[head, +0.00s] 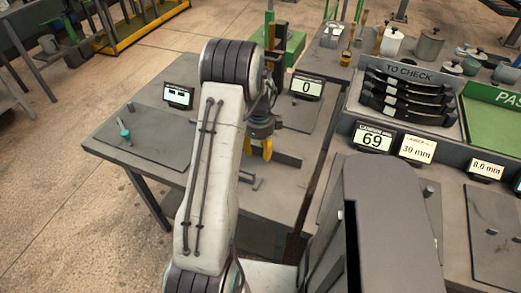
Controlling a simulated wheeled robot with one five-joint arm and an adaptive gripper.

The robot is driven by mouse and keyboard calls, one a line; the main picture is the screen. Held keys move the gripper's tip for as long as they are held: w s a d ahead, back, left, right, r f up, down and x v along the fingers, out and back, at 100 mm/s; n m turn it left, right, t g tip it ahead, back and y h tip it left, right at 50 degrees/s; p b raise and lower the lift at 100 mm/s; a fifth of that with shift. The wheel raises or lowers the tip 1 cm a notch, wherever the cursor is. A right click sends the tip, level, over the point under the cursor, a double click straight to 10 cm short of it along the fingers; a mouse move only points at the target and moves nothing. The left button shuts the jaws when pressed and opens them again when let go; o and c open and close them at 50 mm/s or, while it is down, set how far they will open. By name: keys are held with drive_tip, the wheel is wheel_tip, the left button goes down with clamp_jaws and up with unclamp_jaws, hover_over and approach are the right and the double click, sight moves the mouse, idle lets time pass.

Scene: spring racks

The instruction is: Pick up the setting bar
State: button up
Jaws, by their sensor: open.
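My gripper (258,150) hangs over the grey bench, its yellow fingers apart with nothing seen between them. A short dark bar (287,158) shows at bench level just right of the fingers. Its left part is hidden behind my gripper, and I cannot tell whether they touch. A small grey T-shaped piece (257,183) lies just below the fingers in the picture. I cannot tell for sure which of these is the setting bar. My arm hides part of the bench.
The bench (150,165) carries a teal-knobbed piece (124,131) and two displays, the right one (306,87) reading 0. To the right stand a "TO CHECK" rack (408,72) of dark curved leaf springs, a display (373,137) reading 69, and a green "PASS" tray (508,97).

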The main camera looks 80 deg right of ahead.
drive_tip(key=shift+o, duration=0.2)
clamp_jaws()
drive_tip(key=shift+r, duration=0.1)
